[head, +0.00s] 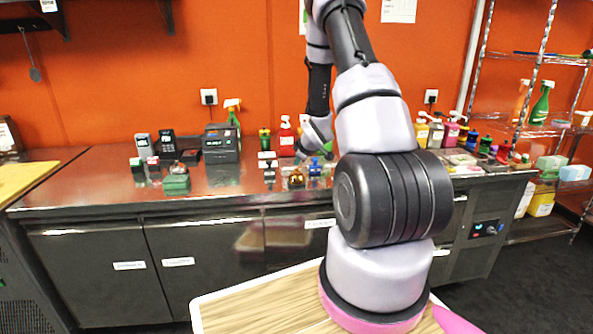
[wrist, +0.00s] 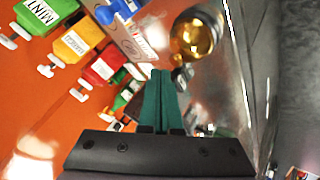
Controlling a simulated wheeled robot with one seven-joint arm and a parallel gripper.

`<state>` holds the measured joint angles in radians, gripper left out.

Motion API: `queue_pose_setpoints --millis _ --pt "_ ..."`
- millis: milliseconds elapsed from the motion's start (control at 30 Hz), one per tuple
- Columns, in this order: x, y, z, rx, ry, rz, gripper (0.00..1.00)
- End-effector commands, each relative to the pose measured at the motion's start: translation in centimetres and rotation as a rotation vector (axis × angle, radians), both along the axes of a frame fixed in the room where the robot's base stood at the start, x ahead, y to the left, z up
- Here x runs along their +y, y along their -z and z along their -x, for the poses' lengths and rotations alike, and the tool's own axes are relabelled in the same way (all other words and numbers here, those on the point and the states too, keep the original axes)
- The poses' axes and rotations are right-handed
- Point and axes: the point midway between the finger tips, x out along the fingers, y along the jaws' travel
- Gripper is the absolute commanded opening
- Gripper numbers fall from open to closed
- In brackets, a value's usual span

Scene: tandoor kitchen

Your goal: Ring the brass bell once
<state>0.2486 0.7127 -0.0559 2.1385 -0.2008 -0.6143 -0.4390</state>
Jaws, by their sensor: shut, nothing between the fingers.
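The brass bell (head: 296,179) stands on the steel counter among small items in the head view. In the wrist view the shiny golden bell (wrist: 192,37) is near the top, just beyond and to the right of my fingertips, with a visible gap between them. My gripper (wrist: 161,76) has its two green fingers pressed together with nothing between them. In the head view my arm reaches over the counter and its end is small and close to the bell, so contact is hard to judge there.
Several labelled sauce bottles (wrist: 75,45) stand beside the bell in the wrist view. On the counter (head: 110,187) are a black machine (head: 221,143) and a green box (head: 176,183) to the left, with squeeze bottles to the right. Bare counter shows left of the bell.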

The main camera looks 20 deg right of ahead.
Motion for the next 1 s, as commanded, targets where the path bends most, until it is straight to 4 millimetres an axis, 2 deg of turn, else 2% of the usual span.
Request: queue_pose_setpoints --millis 1000 --pt "0.01 0.85 0.0 0.0 0.0 0.0 0.0"
